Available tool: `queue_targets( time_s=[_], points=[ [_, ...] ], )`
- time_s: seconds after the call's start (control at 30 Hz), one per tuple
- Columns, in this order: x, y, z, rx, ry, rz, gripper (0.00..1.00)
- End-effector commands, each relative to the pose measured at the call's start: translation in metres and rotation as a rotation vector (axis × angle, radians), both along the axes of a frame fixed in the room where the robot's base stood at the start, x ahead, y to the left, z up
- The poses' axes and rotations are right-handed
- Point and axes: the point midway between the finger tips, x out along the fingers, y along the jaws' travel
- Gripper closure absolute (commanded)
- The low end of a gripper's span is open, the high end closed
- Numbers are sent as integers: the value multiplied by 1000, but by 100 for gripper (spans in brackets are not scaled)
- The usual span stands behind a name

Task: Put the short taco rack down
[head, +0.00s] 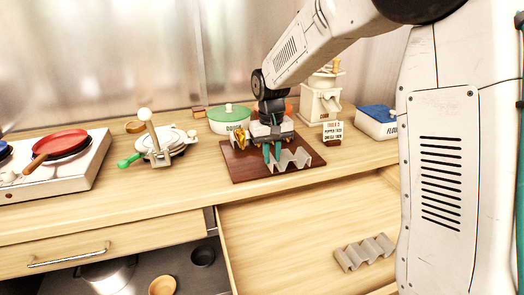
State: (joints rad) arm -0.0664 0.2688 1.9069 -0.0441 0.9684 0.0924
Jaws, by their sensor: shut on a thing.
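My gripper (272,154) has teal fingers and is shut on a short grey zigzag taco rack (291,160). The rack is at the front right part of a dark red-brown board (245,172) on the wooden counter. I cannot tell whether the rack touches the board or hangs just above it. Another grey zigzag rack (365,252) lies in the open drawer below, at the lower right. My wrist hides part of the back of the board, where small yellow-orange items (238,142) show at the left.
A green-lidded pot (231,118), a cream grinder (320,104), a small sign (332,132) and a blue-lidded container (378,120) stand behind. A white press (163,147) and a stove with a red pan (60,146) are left. The open drawer (290,225) juts out in front.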

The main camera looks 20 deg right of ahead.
Motion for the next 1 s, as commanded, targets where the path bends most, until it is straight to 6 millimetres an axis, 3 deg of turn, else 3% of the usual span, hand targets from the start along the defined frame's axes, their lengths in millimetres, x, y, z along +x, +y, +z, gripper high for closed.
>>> queue_targets(
  time_s=[0.2, 0.4, 0.57, 0.8, 1.0],
  points=[
    [59, 2, -7, 0, 0, 1, 100],
    [91, 2, -8, 0, 0, 1, 100],
    [95, 2, -13, 0, 1, 1, 100],
    [95, 2, -43, 0, 2, 1, 100],
    [95, 2, -44, 0, 0, 1, 100]
  ],
)
